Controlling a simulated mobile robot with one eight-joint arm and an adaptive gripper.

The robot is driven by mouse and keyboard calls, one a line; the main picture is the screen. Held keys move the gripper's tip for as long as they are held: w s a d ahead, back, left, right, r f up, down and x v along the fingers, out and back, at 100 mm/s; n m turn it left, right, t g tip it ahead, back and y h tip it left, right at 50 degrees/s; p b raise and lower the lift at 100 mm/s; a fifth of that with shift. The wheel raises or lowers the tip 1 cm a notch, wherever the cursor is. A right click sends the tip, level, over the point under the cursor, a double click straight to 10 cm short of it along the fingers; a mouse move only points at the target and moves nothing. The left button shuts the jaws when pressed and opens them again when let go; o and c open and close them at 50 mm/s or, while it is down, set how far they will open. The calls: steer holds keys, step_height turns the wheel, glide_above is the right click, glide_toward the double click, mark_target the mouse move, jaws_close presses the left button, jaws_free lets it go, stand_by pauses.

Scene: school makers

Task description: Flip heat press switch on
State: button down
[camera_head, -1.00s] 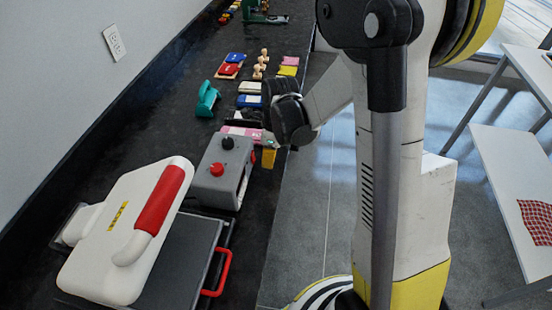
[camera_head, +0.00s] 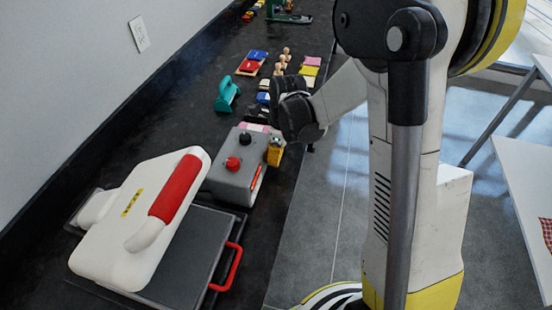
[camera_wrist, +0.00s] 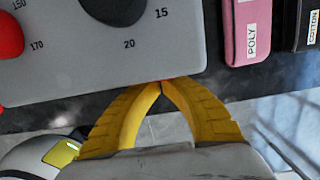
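The heat press has a white upper body (camera_head: 120,240) with a red grip and a dark lower plate. Beside it stands a grey control box (camera_head: 222,178) with a red knob (camera_head: 232,163) and a black knob (camera_head: 245,138) on top. A narrow red part, possibly the switch (camera_head: 256,178), shows on the box's right side. My gripper (camera_head: 275,150) is at the box's far right corner. In the wrist view, the yellow fingertips (camera_wrist: 163,84) meet at the box's edge, with nothing visible held. A speck of red shows at the tips; contact is unclear.
A red pull handle (camera_head: 230,268) sticks out from the press toward the counter's right edge. Pink (camera_wrist: 246,30) and black (camera_wrist: 303,25) labelled pieces lie beside the box. A teal tool (camera_head: 227,96) stands farther back.

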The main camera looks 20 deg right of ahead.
steer(key=shift+r, duration=0.1)
steer(key=shift+r+p, duration=0.55)
steer(key=shift+r, duration=0.2)
steer(key=shift+s+d+f, duration=0.1)
steer(key=shift+d, duration=0.1)
steer(key=s+d, duration=0.2)
steer(key=d, duration=0.1)
steer(key=shift+s+d, duration=0.15)
step_height(320, 180, up, 9)
steer(key=s+d+p, duration=0.1)
steer(key=d+p, duration=0.1)
steer(key=p, duration=0.1)
steer(key=shift+s+d+p, duration=0.25)
steer(key=shift+s+p, duration=0.1)
